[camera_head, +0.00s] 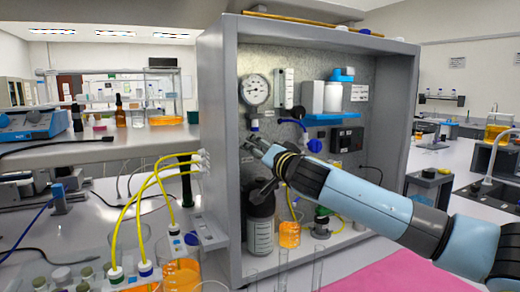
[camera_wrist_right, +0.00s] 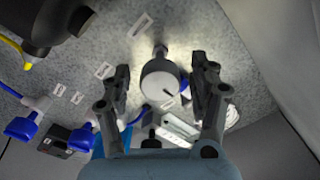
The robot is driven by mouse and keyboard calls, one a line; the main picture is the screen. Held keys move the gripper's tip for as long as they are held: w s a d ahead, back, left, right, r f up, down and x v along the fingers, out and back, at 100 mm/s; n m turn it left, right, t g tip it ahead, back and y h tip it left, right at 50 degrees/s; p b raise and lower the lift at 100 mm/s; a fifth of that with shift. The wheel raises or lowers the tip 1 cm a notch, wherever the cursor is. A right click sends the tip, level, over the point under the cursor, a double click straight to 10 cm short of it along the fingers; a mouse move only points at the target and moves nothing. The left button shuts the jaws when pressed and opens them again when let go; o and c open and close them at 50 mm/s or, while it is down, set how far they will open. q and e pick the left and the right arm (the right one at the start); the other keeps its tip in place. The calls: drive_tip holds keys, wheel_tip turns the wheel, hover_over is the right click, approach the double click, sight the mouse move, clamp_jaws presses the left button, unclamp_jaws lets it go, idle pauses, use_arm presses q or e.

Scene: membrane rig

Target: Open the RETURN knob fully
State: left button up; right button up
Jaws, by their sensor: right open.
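A round pale grey knob (camera_wrist_right: 160,79) with a dark mark on its face stands out from the speckled panel (camera_wrist_right: 207,38) in the right wrist view. I take it for the RETURN knob, but its label is too small to read. My right gripper (camera_wrist_right: 160,84) is open, with one finger on each side of the knob; I cannot tell whether either finger touches it. In the head view my right gripper (camera_head: 255,146) reaches to the left part of the panel, below the gauge (camera_head: 255,89), and hides the knob. My left gripper is not in view.
Blue knobs (camera_head: 315,145) and a black box (camera_head: 346,139) are on the panel right of my gripper. The grey cabinet wall (camera_head: 222,130) is close on the left. Yellow tubes (camera_head: 150,187) run outside that wall.

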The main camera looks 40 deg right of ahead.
drive_tip(key=c, duration=1.2)
